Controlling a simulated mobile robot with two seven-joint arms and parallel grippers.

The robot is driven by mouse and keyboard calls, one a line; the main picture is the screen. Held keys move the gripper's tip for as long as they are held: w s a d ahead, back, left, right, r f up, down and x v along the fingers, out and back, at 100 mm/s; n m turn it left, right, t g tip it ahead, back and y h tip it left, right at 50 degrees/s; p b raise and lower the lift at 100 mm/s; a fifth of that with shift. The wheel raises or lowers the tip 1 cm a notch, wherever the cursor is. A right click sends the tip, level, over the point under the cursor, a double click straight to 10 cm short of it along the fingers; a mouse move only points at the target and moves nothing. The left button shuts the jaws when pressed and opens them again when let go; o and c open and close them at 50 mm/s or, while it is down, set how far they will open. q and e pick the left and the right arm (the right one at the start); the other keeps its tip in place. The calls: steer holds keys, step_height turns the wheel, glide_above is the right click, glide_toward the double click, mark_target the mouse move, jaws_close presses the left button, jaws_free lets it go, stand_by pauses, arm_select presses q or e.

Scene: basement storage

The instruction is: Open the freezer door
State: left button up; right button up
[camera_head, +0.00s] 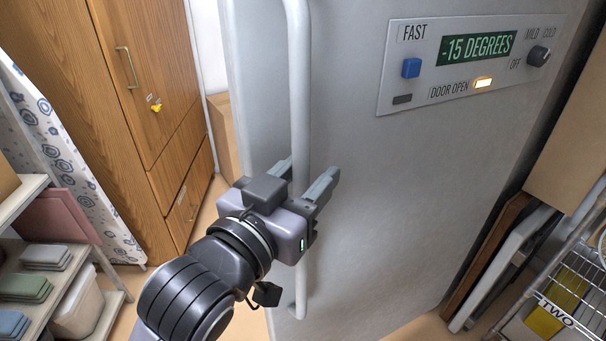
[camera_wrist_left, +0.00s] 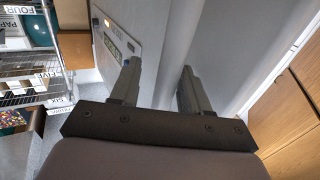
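The freezer door (camera_head: 400,190) is a large pale grey panel filling the middle of the head view. A long vertical bar handle (camera_head: 299,85) runs down its left side. My left gripper (camera_head: 304,182) is at the lower part of the handle, one finger on each side of the bar, and looks shut on it. In the left wrist view, the left gripper's fingers (camera_wrist_left: 158,88) stand a short way apart with grey between them. My right gripper is not in view.
A wooden cabinet (camera_head: 140,120) stands to the left, beyond the door's free edge. A shelf with stacked items (camera_head: 45,257) is at lower left. A wire rack (camera_head: 570,290) and leaning boards (camera_head: 487,262) are at right. Some bare floor shows below the door.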

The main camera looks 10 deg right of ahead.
arm_select(q)
steer(key=shift+s+a+f, duration=0.1)
steer(key=shift+s+a, duration=0.3)
steer(key=shift+a, duration=0.1)
steer(key=shift+b+v, duration=0.55)
steer(key=shift+v, duration=2.4)
steer(key=shift+d, duration=0.1)
steer(key=shift+c, duration=0.3)
